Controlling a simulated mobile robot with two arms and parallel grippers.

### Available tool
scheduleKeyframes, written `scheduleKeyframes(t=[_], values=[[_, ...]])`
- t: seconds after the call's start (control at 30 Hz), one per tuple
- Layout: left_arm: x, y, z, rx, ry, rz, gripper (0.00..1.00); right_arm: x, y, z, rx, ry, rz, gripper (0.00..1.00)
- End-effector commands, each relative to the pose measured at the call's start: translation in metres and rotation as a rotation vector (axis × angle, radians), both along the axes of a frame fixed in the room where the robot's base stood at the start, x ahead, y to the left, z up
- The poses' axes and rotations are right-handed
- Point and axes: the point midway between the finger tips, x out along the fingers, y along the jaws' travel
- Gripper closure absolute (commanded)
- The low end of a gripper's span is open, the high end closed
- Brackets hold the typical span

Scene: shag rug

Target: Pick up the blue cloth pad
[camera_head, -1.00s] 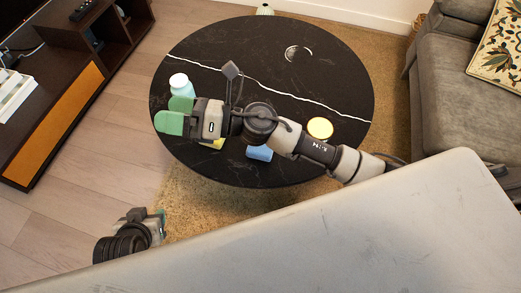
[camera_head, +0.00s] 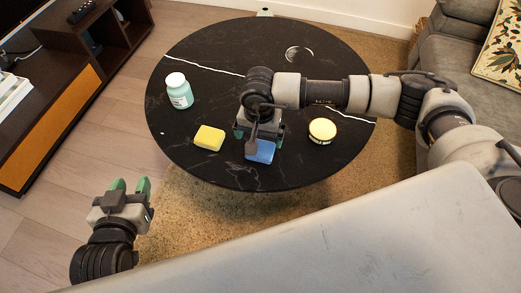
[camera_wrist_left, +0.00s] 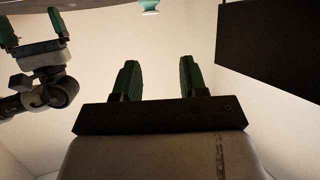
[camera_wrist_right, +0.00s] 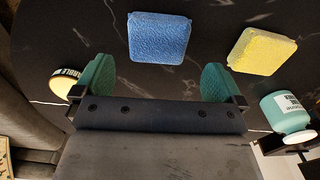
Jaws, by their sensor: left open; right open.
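The blue cloth pad (camera_head: 262,151) lies on the round black table near its front edge, partly hidden by my right gripper in the head view. It shows whole in the right wrist view (camera_wrist_right: 159,38), ahead of and between the two green fingers. My right gripper (camera_wrist_right: 158,80) is open and empty, pointing down over the pad in the head view (camera_head: 260,136). My left gripper (camera_head: 129,186) is open and empty, off the table at the lower left. Its spread fingers also show in the left wrist view (camera_wrist_left: 157,80).
On the black table (camera_head: 215,40), a yellow pad (camera_head: 209,138) lies left of the blue one. A round yellow-lidded tin (camera_head: 322,130) is to its right. A teal bottle (camera_head: 179,91) stands at the left. The table's back half is mostly clear. A sofa (camera_head: 450,60) is at the right.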

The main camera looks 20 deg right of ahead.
Motion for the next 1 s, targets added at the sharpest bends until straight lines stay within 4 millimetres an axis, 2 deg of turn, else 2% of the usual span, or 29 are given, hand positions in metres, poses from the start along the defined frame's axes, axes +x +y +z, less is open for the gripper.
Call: scheduleKeyframes(t=[0.27,0.6,0.97,1.0], values=[[0.007,-0.004,0.012,-0.027,-0.110,-0.007,0.57,-0.002,0.000,-0.019,0.002,0.003,-0.001,0.00],[0.016,-0.013,0.047,-0.097,-0.387,-0.025,0.57,-0.003,-0.002,-0.057,0.002,0.002,-0.002,0.00],[0.016,-0.014,0.055,-0.109,-0.434,-0.027,0.57,-0.003,-0.001,-0.062,0.003,0.001,-0.001,0.00],[0.016,-0.014,0.055,-0.109,-0.434,-0.027,0.57,-0.003,-0.001,-0.062,0.003,0.001,-0.001,0.06]])
